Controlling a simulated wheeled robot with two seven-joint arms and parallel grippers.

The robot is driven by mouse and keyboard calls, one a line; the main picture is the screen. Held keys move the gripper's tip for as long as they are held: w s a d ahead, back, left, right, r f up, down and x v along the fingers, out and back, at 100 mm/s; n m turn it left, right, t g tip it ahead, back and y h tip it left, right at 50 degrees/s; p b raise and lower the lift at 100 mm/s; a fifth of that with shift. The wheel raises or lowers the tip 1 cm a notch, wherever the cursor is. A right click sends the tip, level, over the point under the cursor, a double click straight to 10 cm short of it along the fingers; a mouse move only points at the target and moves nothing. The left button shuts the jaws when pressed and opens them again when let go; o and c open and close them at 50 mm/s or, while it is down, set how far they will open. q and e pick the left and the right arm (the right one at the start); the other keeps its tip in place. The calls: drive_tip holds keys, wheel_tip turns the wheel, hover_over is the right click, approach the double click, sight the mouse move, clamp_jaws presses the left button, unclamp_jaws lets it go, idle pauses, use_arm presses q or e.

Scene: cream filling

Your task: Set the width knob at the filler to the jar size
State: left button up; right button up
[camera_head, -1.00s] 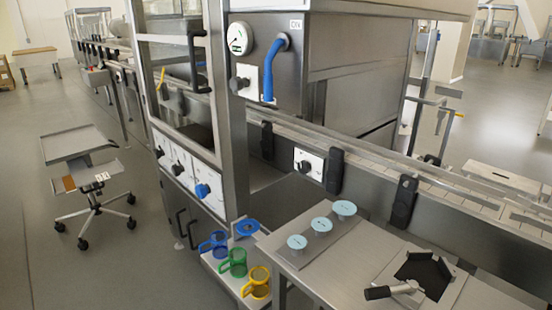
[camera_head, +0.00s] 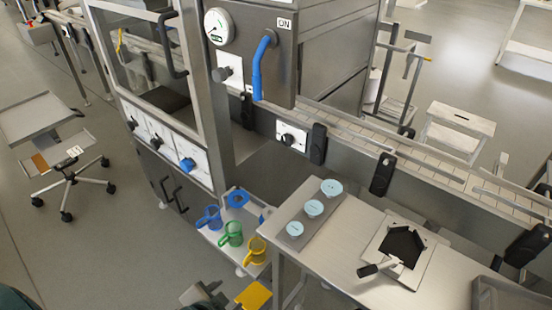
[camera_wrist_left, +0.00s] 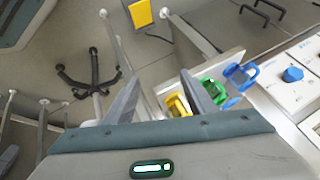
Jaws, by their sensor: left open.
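Several knobs show in the head view, and I cannot read their labels. A black knob on a white plate (camera_head: 288,139) sits on the conveyor's side. Another dark knob (camera_head: 222,73) is below the round gauge. The cabinet front has a row of knobs, with a blue one (camera_head: 187,164) at its right end; this blue knob also shows at the right of the left wrist view (camera_wrist_left: 292,74). My left gripper (camera_head: 205,295) is at the bottom of the head view, well apart from all knobs. In the left wrist view its fingers (camera_wrist_left: 162,80) are apart and empty. My right gripper is not in view.
Blue, green (camera_head: 231,233) and yellow jugs stand on a low shelf. A plate with three light blue discs (camera_head: 313,208) lies on the steel table (camera_head: 340,275), beside a black-handled device (camera_head: 400,248). A wheeled stand (camera_head: 62,165) is at left.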

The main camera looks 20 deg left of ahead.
sight(285, 143)
use_arm(q)
drive_tip(key=w+a+r+m+t+h, duration=0.1)
drive_tip(key=w+r+m+t+h, duration=0.1)
drive_tip(key=w+r+m, duration=0.4)
drive_tip(key=w+a+r+m+t+h+p, duration=0.1)
drive_tip(key=w+r+m+t, duration=0.3)
drive_tip(key=w+m, duration=0.6)
drive_tip(key=w+a+r+m+t+h+p, duration=0.1)
drive_tip(key=w+r+m, duration=0.7)
drive_tip(key=m, duration=0.9)
drive_tip(key=a+r+t+h, duration=0.1)
drive_tip(key=t+h, duration=0.1)
drive_tip(key=h, duration=0.1)
drive_tip(key=shift+a+t, duration=0.3)
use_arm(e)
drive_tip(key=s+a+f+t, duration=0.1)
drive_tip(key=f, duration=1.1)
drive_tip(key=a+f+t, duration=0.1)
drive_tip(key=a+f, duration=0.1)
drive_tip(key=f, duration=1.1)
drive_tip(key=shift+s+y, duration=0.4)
use_arm(q)
drive_tip(key=shift+w+r, duration=0.1)
drive_tip(key=shift+w, duration=0.05)
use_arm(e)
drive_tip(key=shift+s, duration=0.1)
